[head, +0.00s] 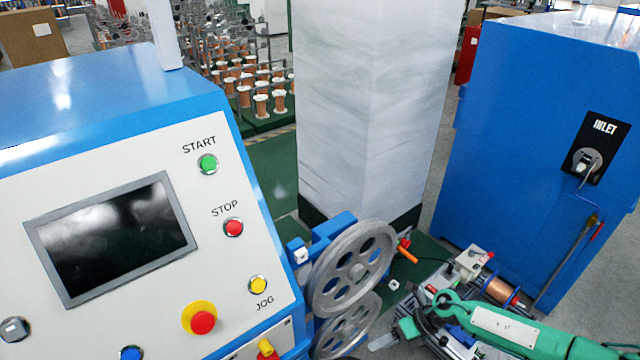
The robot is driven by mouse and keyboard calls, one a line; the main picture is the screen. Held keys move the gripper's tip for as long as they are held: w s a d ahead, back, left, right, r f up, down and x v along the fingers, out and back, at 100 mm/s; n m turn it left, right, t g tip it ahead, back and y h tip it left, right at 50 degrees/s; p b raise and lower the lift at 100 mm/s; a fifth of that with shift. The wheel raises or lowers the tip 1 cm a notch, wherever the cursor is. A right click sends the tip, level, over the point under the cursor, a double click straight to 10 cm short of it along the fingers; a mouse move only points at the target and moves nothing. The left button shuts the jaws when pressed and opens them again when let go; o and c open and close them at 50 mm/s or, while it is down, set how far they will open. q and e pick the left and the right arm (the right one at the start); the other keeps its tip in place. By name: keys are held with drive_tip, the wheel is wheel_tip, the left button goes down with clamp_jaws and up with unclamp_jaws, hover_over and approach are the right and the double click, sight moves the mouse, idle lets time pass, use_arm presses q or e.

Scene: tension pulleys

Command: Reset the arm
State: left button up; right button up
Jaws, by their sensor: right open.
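My right arm, green with a white label plate, comes in from the lower right corner. Its gripper (392,335) is open near the bottom edge, just right of the grey pulleys. I see nothing between its fingers, though cables and dark parts crowd the wrist. The upper spoked pulley (350,268) is mounted on a blue bracket, and the lower pulley (345,328) is partly cut off by the bottom edge. My left arm and gripper are not in view.
A control cabinet (100,160) with screen and buttons fills the left. A white pillar (365,110) stands behind the pulleys. A blue INLET cabinet (520,150) stands at right. A copper spool (498,290) lies close behind my right arm. Green floor shows between pillar and cabinet.

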drive_tip(key=w+a+f+m+t+y+b, duration=0.15)
drive_tip(key=w+f+m+t, duration=0.35)
drive_tip(key=f+m+t, duration=0.55)
drive_tip(key=s+d+f+m+h+b, duration=0.1)
drive_tip(key=s+d+f+m+h, duration=0.3)
drive_tip(key=f+m, duration=0.45)
drive_tip(key=s+d+f+m+h, duration=0.35)
drive_tip(key=s+f+m, duration=0.25)
drive_tip(key=f+m, duration=0.25)
drive_tip(key=s+d+f+m+g+h, duration=0.1)
drive_tip(key=s+f+m, duration=0.3)
drive_tip(key=s, duration=0.9)
drive_tip(key=s+d+f+m+g+h+b, duration=0.1)
drive_tip(key=s+f+m+g, duration=0.2)
drive_tip(key=s+f, duration=0.4)
drive_tip(key=s+d+f+m+g+h, duration=0.1)
drive_tip(key=s+f+m+g, duration=0.3)
drive_tip(key=s, duration=1.4)
drive_tip(key=shift+s+d+f+m+h, duration=0.3)
drive_tip(key=shift+d+f+m+h, duration=0.1)
drive_tip(key=shift+f, duration=0.45)
